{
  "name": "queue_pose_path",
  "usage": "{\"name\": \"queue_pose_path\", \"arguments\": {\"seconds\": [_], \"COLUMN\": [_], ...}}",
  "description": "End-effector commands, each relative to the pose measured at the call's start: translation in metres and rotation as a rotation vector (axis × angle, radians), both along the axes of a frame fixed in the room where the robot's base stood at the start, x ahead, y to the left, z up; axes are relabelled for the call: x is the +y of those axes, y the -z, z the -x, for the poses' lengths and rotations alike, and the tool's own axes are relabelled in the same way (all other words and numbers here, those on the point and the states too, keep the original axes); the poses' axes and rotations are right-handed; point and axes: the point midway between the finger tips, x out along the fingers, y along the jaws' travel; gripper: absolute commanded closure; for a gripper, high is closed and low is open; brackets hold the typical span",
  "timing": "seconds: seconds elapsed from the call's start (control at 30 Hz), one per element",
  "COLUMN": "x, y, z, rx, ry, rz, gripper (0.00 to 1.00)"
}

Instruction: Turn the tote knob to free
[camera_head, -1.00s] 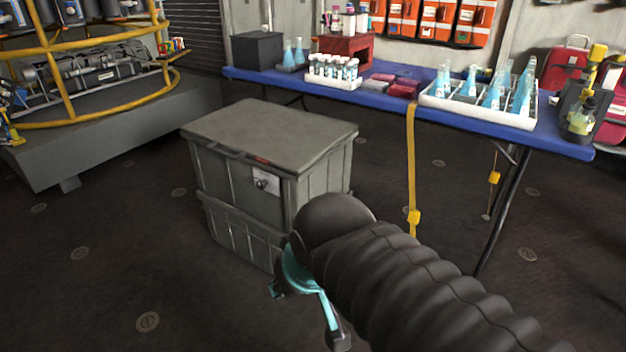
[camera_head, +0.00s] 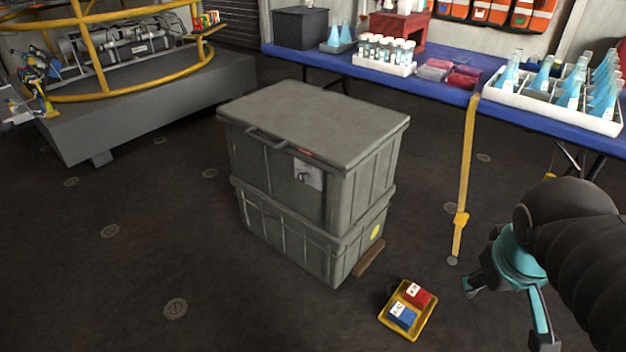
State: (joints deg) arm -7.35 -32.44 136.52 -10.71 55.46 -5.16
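The grey tote (camera_head: 318,120) stands in the middle of the view, its lid closed, on top of another grey tote (camera_head: 290,235). The knob (camera_head: 303,177) is a small dark shape on a pale plate (camera_head: 314,172) on the upper tote's front face. It is too small to read its setting. My gripper (camera_head: 505,310) is at the lower right, well apart from the totes and the knob. Its teal body and two dark fingers show, spread apart with nothing seen between them.
A yellow tray (camera_head: 427,322) with a red and a blue block lies on the floor between the totes and my gripper. A blue table (camera_head: 440,92) with racks and flasks stands behind. A yellow strap (camera_head: 467,150) hangs from it. The floor at the left front is clear.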

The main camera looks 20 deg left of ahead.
Motion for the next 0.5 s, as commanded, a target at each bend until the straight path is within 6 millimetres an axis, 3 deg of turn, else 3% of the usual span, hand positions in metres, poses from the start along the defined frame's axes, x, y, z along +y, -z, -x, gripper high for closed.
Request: {"name": "queue_pose_path", "arguments": {"seconds": [0.27,0.5], "x": [0.022,0.073], "y": [0.014,0.031], "z": [-0.081,-0.156], "rx": [0.177,0.287], "ry": [-0.387,-0.703], "rz": [0.387,0.739], "gripper": [0.39,0.39]}}
